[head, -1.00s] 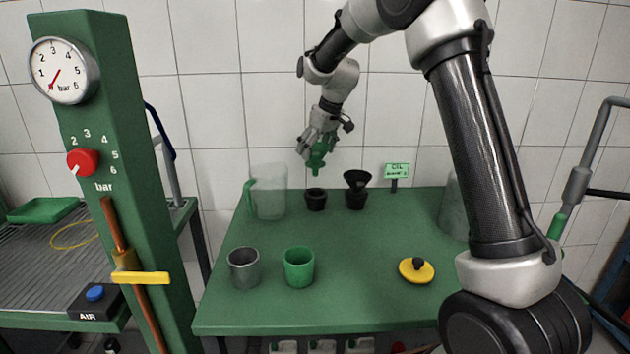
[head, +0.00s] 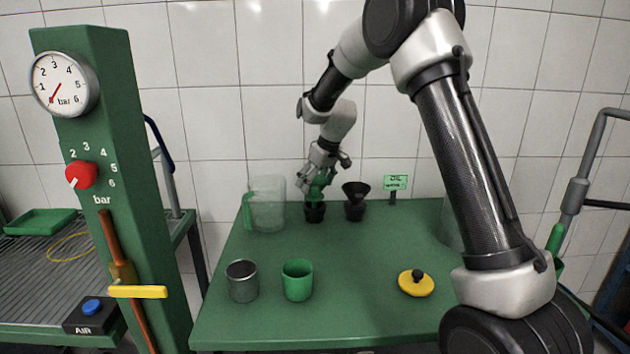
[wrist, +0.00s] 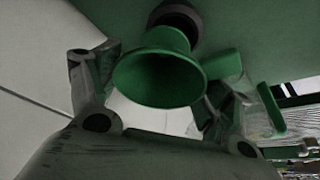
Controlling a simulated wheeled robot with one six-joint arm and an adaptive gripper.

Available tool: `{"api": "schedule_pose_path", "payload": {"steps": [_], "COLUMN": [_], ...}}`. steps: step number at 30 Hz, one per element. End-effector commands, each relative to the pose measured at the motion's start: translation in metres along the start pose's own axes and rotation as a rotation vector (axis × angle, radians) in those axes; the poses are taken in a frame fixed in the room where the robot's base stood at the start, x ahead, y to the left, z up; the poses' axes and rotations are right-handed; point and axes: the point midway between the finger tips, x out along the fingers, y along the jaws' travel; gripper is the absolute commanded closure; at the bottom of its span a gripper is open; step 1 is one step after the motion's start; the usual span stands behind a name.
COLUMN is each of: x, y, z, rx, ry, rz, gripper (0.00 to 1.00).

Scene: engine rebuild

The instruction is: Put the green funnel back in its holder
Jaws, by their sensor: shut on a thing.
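The green funnel (head: 318,190) is in my gripper (head: 316,184), at the back of the green table. In the wrist view the funnel (wrist: 160,72) shows its wide mouth toward the camera, between the two fingers of my gripper (wrist: 155,85). A black cup-like holder (head: 315,213) stands directly below the funnel. The holder's dark ring (wrist: 178,18) also shows past the funnel in the wrist view. The funnel's lower end meets or enters the holder's top; I cannot tell how deep it sits. My gripper is shut on the funnel.
A black funnel in a second holder (head: 355,205) stands close on the right. A clear jug with a green handle (head: 267,205) stands close on the left. A grey cup (head: 242,282), a green cup (head: 298,280) and a yellow lid (head: 416,283) are nearer the front. The table's middle is clear.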

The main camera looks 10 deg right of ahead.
Motion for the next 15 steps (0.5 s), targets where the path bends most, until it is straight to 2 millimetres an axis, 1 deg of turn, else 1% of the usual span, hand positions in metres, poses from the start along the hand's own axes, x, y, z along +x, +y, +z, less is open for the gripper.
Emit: {"api": "schedule_pose_path", "payload": {"steps": [6,7,10,15], "x": [0.0039,0.0039,0.0039,0.0039], "y": [0.0001,0.0000,0.0001,0.0001], "z": [0.0015,0.0016,0.0016,0.0016], "rx": [0.000,0.000,0.000,0.000], "ry": [0.000,0.000,0.000,0.000], "rz": [0.000,0.000,0.000,0.000], "gripper": [0.48,0.19,0.01,0.00]}}
